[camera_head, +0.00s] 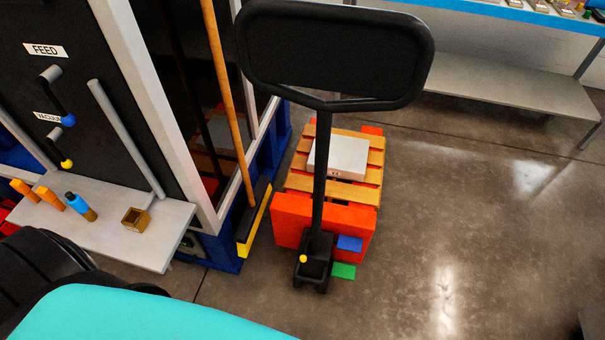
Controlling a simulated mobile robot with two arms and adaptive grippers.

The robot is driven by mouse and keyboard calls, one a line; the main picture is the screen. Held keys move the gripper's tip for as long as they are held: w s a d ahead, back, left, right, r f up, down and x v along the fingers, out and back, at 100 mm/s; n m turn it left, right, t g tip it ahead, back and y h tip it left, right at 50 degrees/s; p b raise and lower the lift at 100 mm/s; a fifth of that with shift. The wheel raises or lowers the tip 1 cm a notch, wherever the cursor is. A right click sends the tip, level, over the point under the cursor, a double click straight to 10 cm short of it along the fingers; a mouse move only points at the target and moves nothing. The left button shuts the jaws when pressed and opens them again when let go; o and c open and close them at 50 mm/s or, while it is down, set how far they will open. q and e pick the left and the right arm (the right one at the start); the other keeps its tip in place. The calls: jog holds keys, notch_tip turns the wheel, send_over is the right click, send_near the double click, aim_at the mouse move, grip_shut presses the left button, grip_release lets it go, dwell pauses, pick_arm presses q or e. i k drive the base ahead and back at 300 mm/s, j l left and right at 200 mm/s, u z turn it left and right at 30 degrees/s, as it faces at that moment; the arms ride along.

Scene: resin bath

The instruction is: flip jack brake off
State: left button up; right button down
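A pallet jack stands in the middle of the view. Its black loop handle (335,55) rises close to the camera, and its shaft runs down to a black base (313,262). The jack's body (290,218) is orange-red. A blue pedal (350,243) and a green pedal (343,271) stick out at the right of the base, the blue one higher. A small yellow knob (303,259) sits on the base. I cannot tell which of these is the brake, or its state. Neither of my grippers shows.
A wooden pallet (298,181) with a white block (340,157) sits on the jack. A broom (230,90) leans close at its left, beside a cabinet with a grey shelf (100,240). A rack (500,85) stands at the back right. The floor (480,230) at right is clear.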

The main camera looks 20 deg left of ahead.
aim_at(302, 258)
jog(key=u, duration=0.7)
